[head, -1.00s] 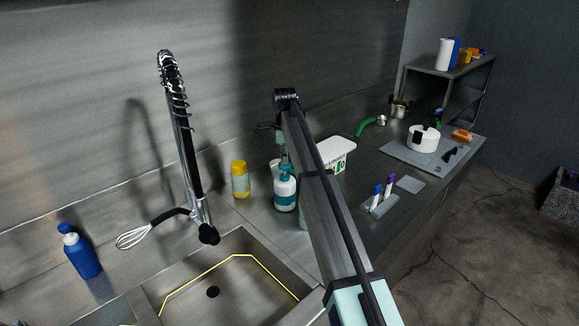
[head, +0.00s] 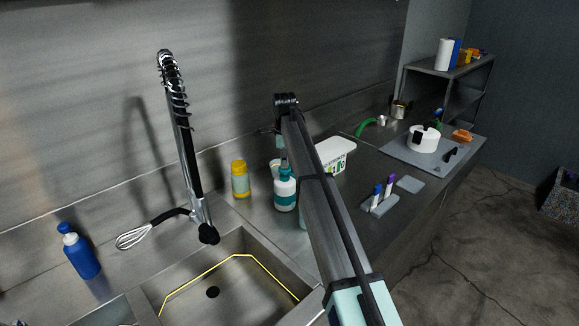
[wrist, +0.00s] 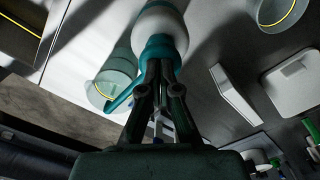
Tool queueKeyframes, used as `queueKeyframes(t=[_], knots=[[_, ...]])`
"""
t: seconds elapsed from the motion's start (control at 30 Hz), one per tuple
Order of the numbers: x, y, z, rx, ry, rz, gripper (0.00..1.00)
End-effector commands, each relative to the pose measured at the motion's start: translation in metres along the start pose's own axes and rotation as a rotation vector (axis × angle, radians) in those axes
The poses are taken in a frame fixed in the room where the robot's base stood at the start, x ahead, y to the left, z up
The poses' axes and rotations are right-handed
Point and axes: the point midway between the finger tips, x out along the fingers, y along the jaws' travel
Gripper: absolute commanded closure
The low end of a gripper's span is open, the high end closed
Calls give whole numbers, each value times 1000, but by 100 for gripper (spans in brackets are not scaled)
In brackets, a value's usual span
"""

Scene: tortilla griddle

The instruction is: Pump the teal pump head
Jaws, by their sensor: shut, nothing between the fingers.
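The pump bottle (head: 285,195), white with a teal band, stands upright on the counter behind the sink. Its teal pump head (head: 285,173) sits low on the bottle's top. My gripper (head: 281,155) is above it, partly hidden by my arm, with its fingers pointing down. In the wrist view, my gripper (wrist: 160,68) is shut and empty, its fingertips at the teal pump head (wrist: 157,46) and seemingly touching it. The teal spout (wrist: 122,98) sticks out beside the fingers. The white bottle body (wrist: 160,22) shows beyond them.
A yellow-capped bottle (head: 240,179) stands just left of the pump bottle, and a white tub (head: 334,154) to its right. The faucet (head: 182,140) and sink (head: 225,278) are at the left front. A marker holder (head: 380,205) is on the right counter.

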Motion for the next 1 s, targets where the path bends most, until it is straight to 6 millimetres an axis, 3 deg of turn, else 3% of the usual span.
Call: queueKeyframes(t=[0.6,1.0], knots=[[-40,0,0,0,0,0,100],[-42,0,0,0,0,0,100]])
